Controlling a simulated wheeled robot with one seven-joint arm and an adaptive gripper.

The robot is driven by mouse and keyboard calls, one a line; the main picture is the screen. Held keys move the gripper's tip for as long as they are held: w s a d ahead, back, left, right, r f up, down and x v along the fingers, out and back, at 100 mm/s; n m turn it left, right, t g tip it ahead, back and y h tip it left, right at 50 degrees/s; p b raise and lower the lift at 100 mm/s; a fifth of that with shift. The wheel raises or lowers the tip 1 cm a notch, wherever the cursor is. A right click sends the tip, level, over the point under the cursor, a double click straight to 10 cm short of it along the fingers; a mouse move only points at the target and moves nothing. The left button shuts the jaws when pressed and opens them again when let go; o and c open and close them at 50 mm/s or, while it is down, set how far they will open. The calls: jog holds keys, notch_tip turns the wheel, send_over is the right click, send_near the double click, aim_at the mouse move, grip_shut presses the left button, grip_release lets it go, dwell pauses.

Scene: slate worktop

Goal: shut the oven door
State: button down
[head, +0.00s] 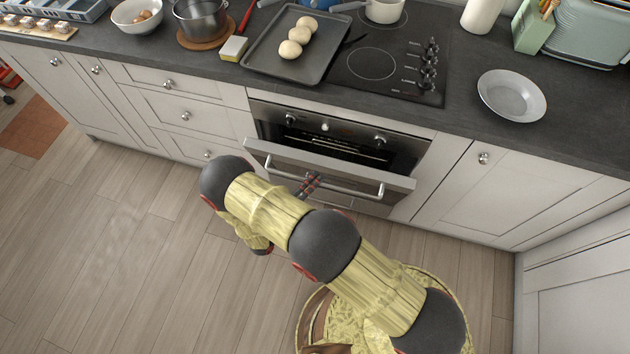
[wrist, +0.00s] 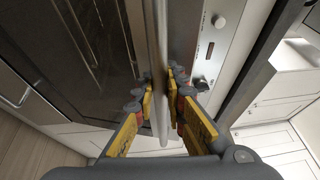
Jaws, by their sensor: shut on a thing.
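The oven door (head: 398,181) is partly open, tilted out from the top, with a dark gap into the oven cavity (head: 345,150) above it. Its long metal handle (head: 350,189) runs across the front. My gripper (head: 310,184) is at the handle, near its middle. In the wrist view the handle bar (wrist: 160,45) passes between the two fingers of my gripper (wrist: 159,84), which are shut on it. The door's dark glass (wrist: 95,50) fills the left of that view. My arm hides part of the door's lower front in the head view.
The control panel with knobs (head: 325,126) is above the door. A baking tray (head: 262,55) with buns and a hob (head: 395,75) are on the worktop above. Drawers (head: 185,115) and a cupboard (head: 510,190) flank the oven. The floor (head: 110,230) at left is clear.

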jog(key=w+d+r+p, duration=0.1)
jog(key=w, duration=0.1)
jog(key=w+d+r+g+y+p, duration=0.1)
jog(key=w+p, duration=0.1)
jog(key=w, duration=0.1)
jog(key=w+d+r+n+g+p, duration=0.1)
jog(key=w+p, duration=0.1)
jog(key=w, duration=0.1)
jog(key=shift+w+y, duration=0.15)
jog(key=shift+y, duration=0.25)
jog(key=shift+w+p, duration=0.3)
jog(key=shift+w, duration=0.05)
jog(key=c, duration=2.1)
grip_release()
jog(key=shift+w+d, duration=0.1)
jog(key=shift+d, duration=0.05)
jog(key=o, duration=0.3)
jog(key=shift+f, duration=0.1)
jog(key=v, duration=1.2)
